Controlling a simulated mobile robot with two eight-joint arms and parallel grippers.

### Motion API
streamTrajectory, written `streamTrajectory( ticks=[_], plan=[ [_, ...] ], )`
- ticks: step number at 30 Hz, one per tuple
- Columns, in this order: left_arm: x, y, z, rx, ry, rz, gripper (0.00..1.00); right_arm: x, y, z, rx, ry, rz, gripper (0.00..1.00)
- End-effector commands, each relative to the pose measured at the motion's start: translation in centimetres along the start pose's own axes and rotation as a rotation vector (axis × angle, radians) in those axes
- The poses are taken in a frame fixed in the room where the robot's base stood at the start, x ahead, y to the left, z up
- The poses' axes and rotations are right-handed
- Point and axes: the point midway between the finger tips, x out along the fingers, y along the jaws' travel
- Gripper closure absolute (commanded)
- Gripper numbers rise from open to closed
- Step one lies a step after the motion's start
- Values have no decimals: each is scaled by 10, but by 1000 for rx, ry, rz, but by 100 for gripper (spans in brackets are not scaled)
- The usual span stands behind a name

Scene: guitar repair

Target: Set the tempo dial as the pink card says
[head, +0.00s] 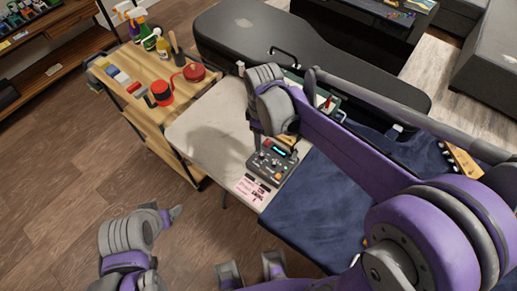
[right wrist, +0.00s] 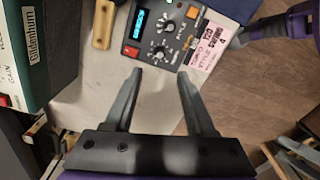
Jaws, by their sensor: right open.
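The control box (head: 272,160), dark grey with knobs, buttons and a lit cyan display, sits on the pale worktop. In the right wrist view the box (right wrist: 187,32) shows white-marked dials (right wrist: 163,28) near the top. The pink card (head: 250,187) lies against the box's front edge; it also shows in the right wrist view (right wrist: 212,45), its print too small to read surely. My right gripper (right wrist: 161,75) is open and empty, its fingertips apart below the box in that view. My left arm's end (head: 135,238) is at the lower left in the head view; its jaws are unclear.
A dark guitar case (head: 310,50) lies behind. A wooden cart (head: 130,105) holds bottles and red-and-black items at left. A blue cloth (head: 325,215) lies right of the box. In the right wrist view, a green-and-white amplifier-like unit (right wrist: 30,50) stands left and a wooden block (right wrist: 104,25) beside the box.

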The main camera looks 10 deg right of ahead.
Motion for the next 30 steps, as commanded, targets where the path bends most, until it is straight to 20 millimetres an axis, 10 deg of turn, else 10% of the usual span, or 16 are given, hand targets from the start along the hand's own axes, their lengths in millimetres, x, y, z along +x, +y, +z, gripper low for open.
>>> streamTrajectory(
  ticks=[12,26,30],
  plan=[
    [7,0,6,0,-4,0,24,75,0,0,3,1,1,45],
    [8,0,7,0,-4,0,24,89,0,0,4,1,1,45],
    [8,0,7,0,-4,0,24,89,0,0,4,1,1,68]
  ],
)
